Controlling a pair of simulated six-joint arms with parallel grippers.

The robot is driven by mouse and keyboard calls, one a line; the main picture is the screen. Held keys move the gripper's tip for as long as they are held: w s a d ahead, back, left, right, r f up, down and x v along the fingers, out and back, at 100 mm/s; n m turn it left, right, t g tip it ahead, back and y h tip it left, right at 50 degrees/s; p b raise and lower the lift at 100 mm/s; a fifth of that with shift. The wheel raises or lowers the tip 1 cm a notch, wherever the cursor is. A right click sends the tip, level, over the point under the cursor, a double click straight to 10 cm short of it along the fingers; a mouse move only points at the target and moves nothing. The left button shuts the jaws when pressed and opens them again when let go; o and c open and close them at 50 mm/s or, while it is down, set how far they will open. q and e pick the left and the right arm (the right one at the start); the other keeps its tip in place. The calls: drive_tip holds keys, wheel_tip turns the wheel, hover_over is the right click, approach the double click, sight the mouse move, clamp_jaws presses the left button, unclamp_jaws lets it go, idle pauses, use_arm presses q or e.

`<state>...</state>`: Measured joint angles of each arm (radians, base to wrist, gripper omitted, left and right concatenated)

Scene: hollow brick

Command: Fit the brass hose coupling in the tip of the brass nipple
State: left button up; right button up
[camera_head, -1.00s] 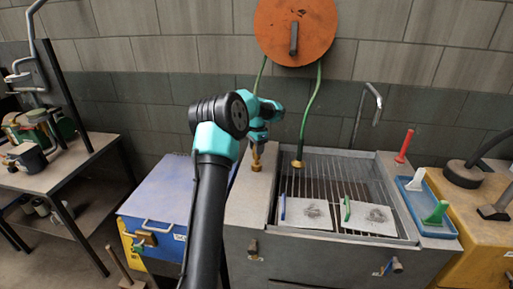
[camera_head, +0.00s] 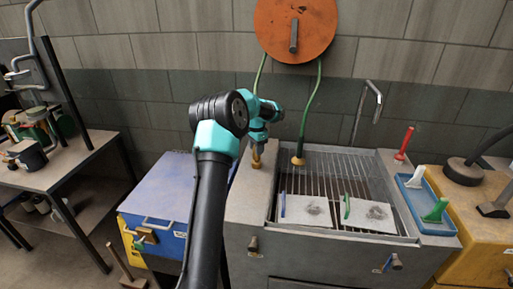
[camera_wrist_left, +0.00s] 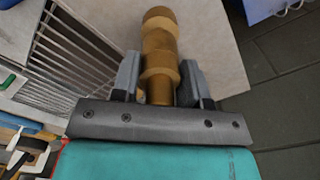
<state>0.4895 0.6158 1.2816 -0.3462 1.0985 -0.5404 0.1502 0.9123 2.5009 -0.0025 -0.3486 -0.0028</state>
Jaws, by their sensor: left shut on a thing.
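My left gripper (camera_head: 257,141) is shut on a brass piece that I take for the brass hose coupling (camera_wrist_left: 160,88). It is over the pale ledge left of the sink. In the left wrist view the fingers (camera_wrist_left: 158,85) stand on both sides of the ringed brass. More brass (camera_wrist_left: 159,42) extends beyond the fingertips in line with it; it may be the nipple, but I cannot tell where one part ends. In the head view the brass (camera_head: 256,161) is upright just below the gripper. My right gripper is not in view.
A green hose with a brass end (camera_head: 297,160) hangs from the orange reel (camera_head: 294,22) just right of the gripper. A sink grid (camera_head: 330,175) with two pale plates lies beyond. A blue box (camera_head: 163,205) stands left; a blue tray (camera_head: 427,203) stands right.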

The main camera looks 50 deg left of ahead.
use_arm(q)
drive_tip(key=shift+f, duration=0.6)
idle(0.4)
drive_tip(key=o, duration=1.1)
wheel_tip(320, 180, up, 18)
drive_tip(key=shift+f, duration=0.25)
idle(0.7)
